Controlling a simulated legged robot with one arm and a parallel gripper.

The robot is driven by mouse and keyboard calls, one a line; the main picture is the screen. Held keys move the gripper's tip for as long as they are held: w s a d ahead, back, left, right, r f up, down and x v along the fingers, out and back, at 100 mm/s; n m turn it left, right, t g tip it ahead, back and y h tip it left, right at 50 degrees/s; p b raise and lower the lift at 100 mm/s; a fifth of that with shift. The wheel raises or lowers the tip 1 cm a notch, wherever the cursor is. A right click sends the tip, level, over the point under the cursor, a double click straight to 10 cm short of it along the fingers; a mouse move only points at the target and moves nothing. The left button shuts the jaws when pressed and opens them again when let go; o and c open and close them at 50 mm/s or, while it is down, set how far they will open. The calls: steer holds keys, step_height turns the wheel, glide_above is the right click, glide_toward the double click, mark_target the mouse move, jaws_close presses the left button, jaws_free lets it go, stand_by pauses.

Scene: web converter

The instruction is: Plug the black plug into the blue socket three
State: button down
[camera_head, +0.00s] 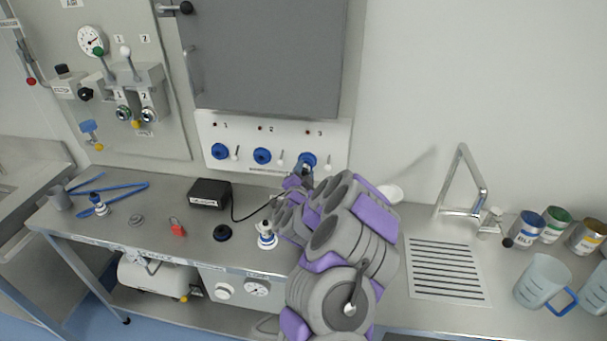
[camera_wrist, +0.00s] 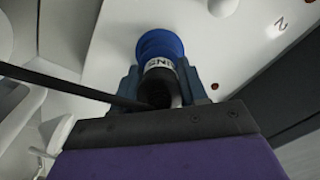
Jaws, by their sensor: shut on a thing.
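The white panel (camera_head: 335,135) carries three blue sockets numbered 1, 2 and 3. Blue socket three (camera_head: 307,160) is at the right, partly covered by my gripper (camera_head: 303,172). In the wrist view my gripper (camera_wrist: 163,88) is shut on the black plug (camera_wrist: 160,88), which has a white lettered band. Blue socket three (camera_wrist: 158,44) shows directly beyond the plug, in line with it. The plug's front meets the blue ring in the picture; I cannot tell how deep it sits. The plug's black cable (camera_head: 250,215) runs to a black box (camera_head: 209,193) on the bench.
Blue socket one (camera_head: 219,151) and socket two (camera_head: 262,156) are uncovered, with small levers beside them. A grey cabinet (camera_head: 270,55) hangs above. A blue-and-white object (camera_head: 266,238), a black disc (camera_head: 222,233) and a red padlock (camera_head: 177,228) are on the bench. A tap (camera_head: 465,185) stands right.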

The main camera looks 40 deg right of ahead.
steer(key=shift+w+d, duration=0.15)
steer(key=shift+w, duration=0.05)
stand_by(0.5)
steer(key=c, duration=0.5)
jaws_free()
steer(key=shift+d, duration=0.1)
steer(key=shift+p+v, duration=5.7)
steer(key=shift+v, duration=3.05)
steer(key=shift+f, duration=0.1)
steer(key=shift+w, duration=0.15)
